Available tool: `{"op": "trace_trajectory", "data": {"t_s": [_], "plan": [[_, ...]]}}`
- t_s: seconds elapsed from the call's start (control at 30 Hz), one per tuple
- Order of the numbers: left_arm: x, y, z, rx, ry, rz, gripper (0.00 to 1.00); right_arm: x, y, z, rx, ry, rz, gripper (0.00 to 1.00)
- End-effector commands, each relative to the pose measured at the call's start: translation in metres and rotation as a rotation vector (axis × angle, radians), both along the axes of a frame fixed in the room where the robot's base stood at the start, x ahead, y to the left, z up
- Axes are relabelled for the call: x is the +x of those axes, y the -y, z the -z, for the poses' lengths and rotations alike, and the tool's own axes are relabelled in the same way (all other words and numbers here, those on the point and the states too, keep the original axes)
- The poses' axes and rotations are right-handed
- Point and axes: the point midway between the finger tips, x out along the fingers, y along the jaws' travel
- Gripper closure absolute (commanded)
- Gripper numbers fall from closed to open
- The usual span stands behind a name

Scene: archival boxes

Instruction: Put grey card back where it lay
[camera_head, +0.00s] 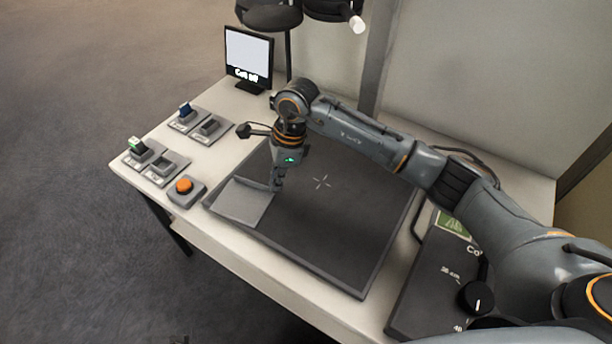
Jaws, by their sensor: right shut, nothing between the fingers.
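A flat grey card (244,203) lies on the left part of the large dark board (330,235) on the table. My right gripper (277,187) points down at the upper right edge of the card. Its fingers are shut with nothing held between them. I cannot tell whether the fingertips touch the card. My left gripper is not in view.
An orange button (184,186) and several small grey holders, some with coloured blocks, stand at the table's left. A small screen (248,55) stands at the back left. A dark panel with a knob (476,297) lies at the right. The board's centre is bare.

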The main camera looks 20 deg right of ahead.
Motion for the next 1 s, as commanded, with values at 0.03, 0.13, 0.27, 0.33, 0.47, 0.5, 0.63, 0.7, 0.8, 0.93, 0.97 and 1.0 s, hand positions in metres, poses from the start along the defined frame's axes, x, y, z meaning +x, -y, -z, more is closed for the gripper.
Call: {"op": "trace_trajectory", "data": {"t_s": [0.03,0.13,0.27,0.33,0.47,0.5,0.63,0.7,0.8,0.93,0.97,1.0], "plan": [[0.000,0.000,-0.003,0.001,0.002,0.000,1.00,0.000,-0.005,0.001,-0.001,0.000,-0.001,1.00],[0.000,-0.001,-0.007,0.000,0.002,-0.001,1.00,0.001,-0.010,0.000,-0.001,0.000,0.001,1.00],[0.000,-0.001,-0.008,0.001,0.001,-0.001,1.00,0.000,-0.010,0.000,-0.001,-0.001,0.002,1.00],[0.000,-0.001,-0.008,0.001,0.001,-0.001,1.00,0.000,-0.010,0.000,-0.001,-0.001,0.002,1.00],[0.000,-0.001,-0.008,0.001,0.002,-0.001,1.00,0.000,-0.010,0.000,-0.001,0.000,0.001,1.00],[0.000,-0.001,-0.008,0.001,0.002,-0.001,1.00,0.001,-0.009,-0.002,-0.001,0.000,0.001,1.00],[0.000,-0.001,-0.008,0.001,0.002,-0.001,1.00,0.001,-0.006,-0.014,-0.002,0.003,0.002,1.00],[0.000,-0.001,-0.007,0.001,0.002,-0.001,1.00,0.001,-0.003,-0.025,-0.001,0.004,0.001,1.00],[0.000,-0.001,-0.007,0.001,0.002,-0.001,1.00,0.001,0.001,-0.043,-0.001,0.004,0.001,1.00],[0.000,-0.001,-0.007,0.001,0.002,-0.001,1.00,0.001,0.006,-0.061,-0.002,0.002,0.001,1.00],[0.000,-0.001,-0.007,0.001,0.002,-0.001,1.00,0.001,0.006,-0.064,-0.002,0.002,0.001,1.00],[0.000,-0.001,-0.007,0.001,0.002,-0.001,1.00,0.000,0.007,-0.067,-0.002,0.002,0.001,1.00]]}}
